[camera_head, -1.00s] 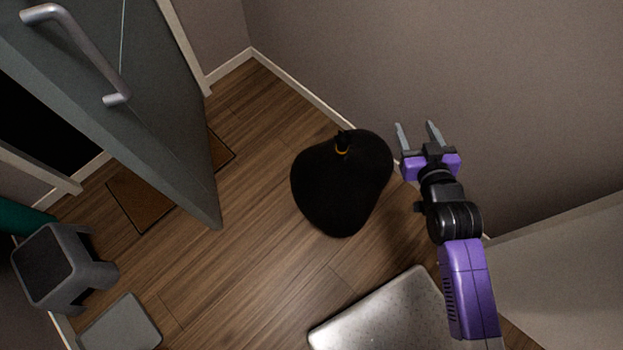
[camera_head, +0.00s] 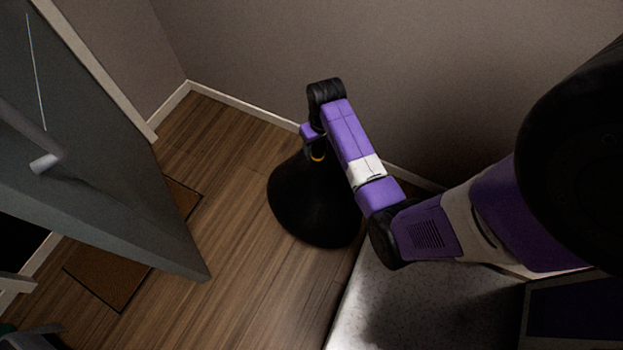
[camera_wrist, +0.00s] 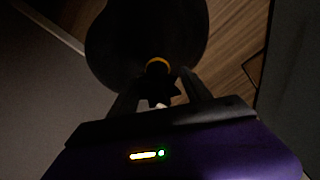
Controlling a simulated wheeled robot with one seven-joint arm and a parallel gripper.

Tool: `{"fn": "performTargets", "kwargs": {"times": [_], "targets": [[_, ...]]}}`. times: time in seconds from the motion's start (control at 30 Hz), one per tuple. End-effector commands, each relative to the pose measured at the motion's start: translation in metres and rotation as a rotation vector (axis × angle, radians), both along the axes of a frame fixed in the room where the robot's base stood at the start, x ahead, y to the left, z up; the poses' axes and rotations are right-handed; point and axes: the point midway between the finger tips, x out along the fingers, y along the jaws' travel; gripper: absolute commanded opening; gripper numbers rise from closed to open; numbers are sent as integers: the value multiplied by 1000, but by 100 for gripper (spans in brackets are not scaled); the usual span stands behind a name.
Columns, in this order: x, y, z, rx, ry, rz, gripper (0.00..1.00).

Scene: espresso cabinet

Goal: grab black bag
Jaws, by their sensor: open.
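The black bag (camera_head: 312,210) stands on the wooden floor near the wall, its top gathered with a yellow tie. In the head view my gripper (camera_head: 311,143) is over the bag's tied neck, with its fingers mostly hidden by my arm. In the wrist view the bag (camera_wrist: 145,40) fills the top middle, with the yellow tie (camera_wrist: 158,65) close to the fingertips. The two fingers of my gripper (camera_wrist: 158,88) are apart, and the dark knotted top of the bag lies between them. Contact with the fingers cannot be told.
A grey door (camera_head: 100,170) stands open at the left, with a brown mat (camera_head: 110,275) by it. The wall (camera_head: 400,80) is close behind the bag. A pale speckled surface (camera_head: 400,300) lies at the front right. Floor (camera_head: 240,270) is free left of the bag.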

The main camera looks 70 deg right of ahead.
Motion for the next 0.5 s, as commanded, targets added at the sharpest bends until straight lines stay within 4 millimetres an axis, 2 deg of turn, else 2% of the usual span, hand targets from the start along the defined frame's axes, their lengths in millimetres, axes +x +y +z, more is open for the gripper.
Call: {"fn": "performTargets", "kwargs": {"times": [0.5], "targets": [[6,-7,-64,-2,-2,0,57]]}}
